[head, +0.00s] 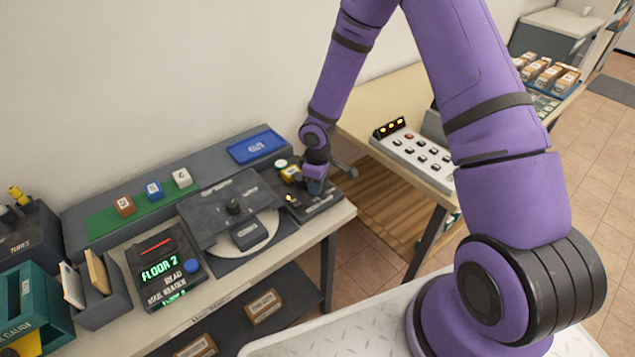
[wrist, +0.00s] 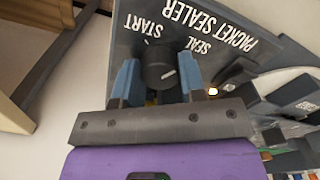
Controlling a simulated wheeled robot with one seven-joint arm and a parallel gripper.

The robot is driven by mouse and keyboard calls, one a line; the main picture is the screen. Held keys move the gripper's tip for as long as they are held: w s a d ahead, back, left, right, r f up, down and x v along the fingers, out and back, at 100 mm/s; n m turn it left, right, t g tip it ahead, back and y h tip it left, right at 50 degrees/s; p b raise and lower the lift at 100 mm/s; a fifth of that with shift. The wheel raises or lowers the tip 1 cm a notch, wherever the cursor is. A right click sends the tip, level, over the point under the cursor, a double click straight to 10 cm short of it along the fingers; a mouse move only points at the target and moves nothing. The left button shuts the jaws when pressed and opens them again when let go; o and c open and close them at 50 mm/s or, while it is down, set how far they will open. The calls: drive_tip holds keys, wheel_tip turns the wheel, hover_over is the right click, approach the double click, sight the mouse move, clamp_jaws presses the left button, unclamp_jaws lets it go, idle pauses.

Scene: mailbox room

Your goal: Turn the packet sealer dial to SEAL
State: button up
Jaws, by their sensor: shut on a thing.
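The packet sealer (head: 322,203) is a dark panel at the right end of the near bench; its panel (wrist: 240,62) fills much of the wrist view. Its black round dial (wrist: 158,66) stands between the two blue fingers of my gripper (wrist: 160,78), which is shut on it. A short white mark on the dial points right and slightly up in the wrist view. The word START (wrist: 142,27) is above the dial, and SEAL (wrist: 200,46) is to its upper right. In the head view my gripper (head: 314,184) hides the dial.
A small lit lamp (wrist: 213,91) is right of the dial. Left of the sealer are a dark scale-like device (head: 238,215) and a FLOOR 2 reader (head: 165,265). A button console (head: 415,155) stands on the wooden table behind the arm.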

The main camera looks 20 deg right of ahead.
drive_tip(key=shift+m, duration=1.9)
drive_tip(key=o, duration=0.9)
wheel_tip(320, 180, up, 11)
drive_tip(key=shift+f, duration=0.1)
